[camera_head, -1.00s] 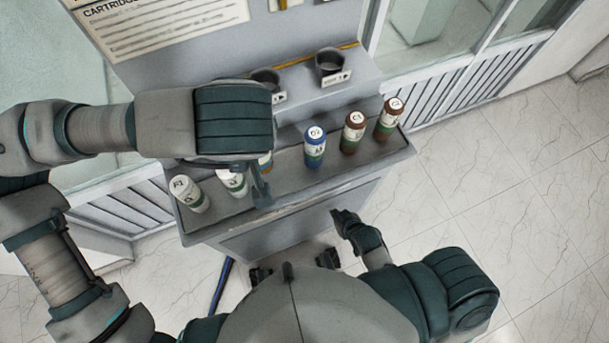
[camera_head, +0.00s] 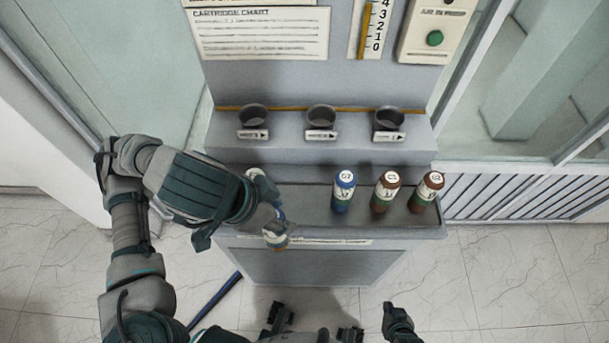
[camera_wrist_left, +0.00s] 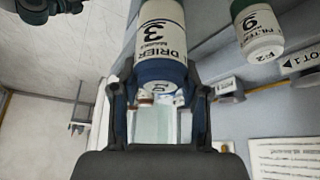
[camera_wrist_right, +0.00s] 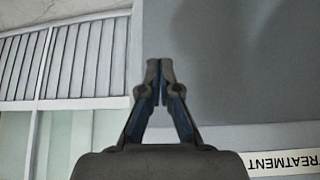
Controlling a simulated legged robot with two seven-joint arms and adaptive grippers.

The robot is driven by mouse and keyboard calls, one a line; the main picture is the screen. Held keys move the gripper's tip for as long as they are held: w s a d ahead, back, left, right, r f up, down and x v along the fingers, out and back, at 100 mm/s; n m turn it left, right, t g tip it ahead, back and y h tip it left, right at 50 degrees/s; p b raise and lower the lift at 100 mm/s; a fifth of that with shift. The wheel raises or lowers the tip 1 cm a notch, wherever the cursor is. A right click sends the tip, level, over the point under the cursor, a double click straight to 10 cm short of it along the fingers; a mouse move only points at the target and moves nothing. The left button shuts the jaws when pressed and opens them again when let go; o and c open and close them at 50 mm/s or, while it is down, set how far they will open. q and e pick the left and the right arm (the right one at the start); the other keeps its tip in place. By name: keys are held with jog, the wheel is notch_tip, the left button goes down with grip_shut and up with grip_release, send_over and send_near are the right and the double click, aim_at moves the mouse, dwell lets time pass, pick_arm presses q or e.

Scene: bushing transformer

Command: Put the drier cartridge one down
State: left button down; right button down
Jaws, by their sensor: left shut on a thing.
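My left gripper (camera_head: 272,216) is shut on a white and blue drier cartridge (camera_wrist_left: 160,40), labelled "DRIER 3" in the left wrist view. In the head view this cartridge (camera_head: 276,238) shows beyond the fingers, over the front left part of the tray (camera_head: 300,212). I cannot tell whether its end touches the tray. A blue-topped cartridge (camera_head: 343,192) stands upright on the tray to the right, beside two brown cartridges (camera_head: 385,193) (camera_head: 427,193). My right gripper (camera_wrist_right: 160,75) is empty, its fingertips together; it is low in front of the cabinet in the head view (camera_head: 395,312).
Several dark round sockets (camera_head: 321,118) with labels line the ledge behind the tray. A white filter cartridge (camera_wrist_left: 258,35) shows beside the held one in the left wrist view. My left arm hides the tray's left end.

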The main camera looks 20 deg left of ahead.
pick_arm(q)
jog(key=shift+w+d+p, duration=0.1)
jog(key=shift+w+p, duration=0.6)
jog(key=shift+p, duration=0.4)
jog(key=w+d+f, duration=0.1)
jog(key=w+f, duration=0.4)
jog(key=w, duration=0.6)
pick_arm(e)
jog(key=s+d+f+g+h, duration=0.1)
jog(key=s+d+f+g, duration=0.1)
jog(key=s, duration=0.5)
jog(key=shift+f+g, duration=0.85)
jog(key=shift+g, duration=0.25)
pick_arm(q)
jog(key=shift+s, duration=0.1)
pick_arm(e)
jog(key=shift+s+d, duration=0.1)
pick_arm(q)
jog(key=c, duration=0.6)
grip_release()
pick_arm(e)
jog(key=shift+r, duration=0.3)
